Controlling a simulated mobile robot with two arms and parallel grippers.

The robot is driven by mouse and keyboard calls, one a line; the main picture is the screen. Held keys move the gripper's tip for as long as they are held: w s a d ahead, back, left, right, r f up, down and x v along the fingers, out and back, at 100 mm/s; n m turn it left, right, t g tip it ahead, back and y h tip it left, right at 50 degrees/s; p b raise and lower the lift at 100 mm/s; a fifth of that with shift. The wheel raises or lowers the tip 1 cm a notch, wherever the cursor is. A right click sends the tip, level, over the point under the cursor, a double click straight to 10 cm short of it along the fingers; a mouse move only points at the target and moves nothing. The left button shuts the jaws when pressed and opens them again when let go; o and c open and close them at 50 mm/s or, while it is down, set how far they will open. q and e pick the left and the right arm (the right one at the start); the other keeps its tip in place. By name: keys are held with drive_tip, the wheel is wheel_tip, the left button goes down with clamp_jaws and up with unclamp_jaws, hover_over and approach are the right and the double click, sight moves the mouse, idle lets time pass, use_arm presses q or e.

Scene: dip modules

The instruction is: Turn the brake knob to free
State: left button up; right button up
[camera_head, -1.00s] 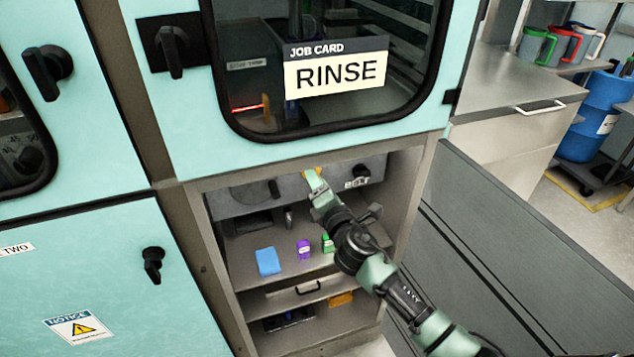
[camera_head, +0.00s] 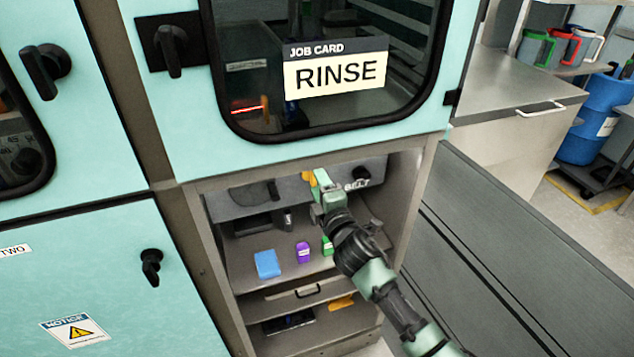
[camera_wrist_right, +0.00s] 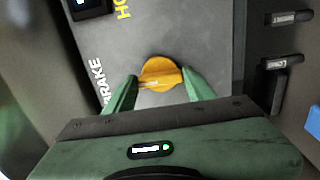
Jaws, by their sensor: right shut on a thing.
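Yellow letters "HO" show farther up the panel, also cut off. My right gripper (camera_wrist_right: 160,88) has its green fingers on either side of the knob and is shut on it. The pointer's exact setting is not clear. In the head view the knob (camera_head: 309,177) shows just left of my right gripper (camera_head: 318,180), high in the open compartment. My left gripper is not in view.
The compartment shelf holds a blue block (camera_head: 267,264), a purple block (camera_head: 303,252) and a green block (camera_head: 327,246). An open grey door (camera_head: 510,260) stands at right. A "RINSE" job card (camera_head: 336,73) hangs above.

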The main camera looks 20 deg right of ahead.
idle(0.3)
drive_tip(key=o, duration=1.4)
drive_tip(key=s, duration=0.8)
drive_tip(key=shift+d, duration=0.15)
drive_tip(key=shift+w, duration=0.1)
